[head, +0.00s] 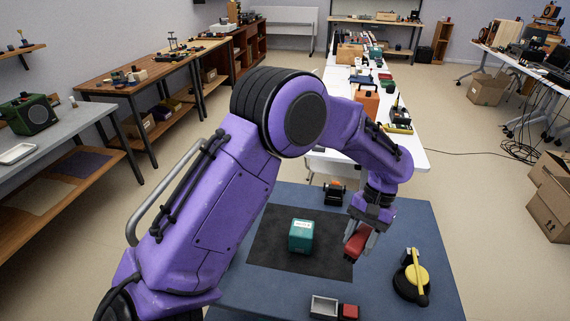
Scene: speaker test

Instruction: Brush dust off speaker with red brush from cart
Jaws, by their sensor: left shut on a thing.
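A teal box-shaped speaker (301,236) with a pale label on its upper edge stands on a black mat (265,240). The mat lies on a blue-topped surface (390,300). My left gripper (358,238) points down at the right edge of the mat, to the right of the teal speaker and apart from it. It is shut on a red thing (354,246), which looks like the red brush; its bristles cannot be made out. Dust on the speaker is too small to tell. My right gripper is not in view.
A black and yellow round device (411,279) stands at the right of the blue top. A small grey tray (323,306) with a red block (350,311) beside it is at the front. A small dark device (335,192) is behind the mat. A white table (400,140) stands beyond.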

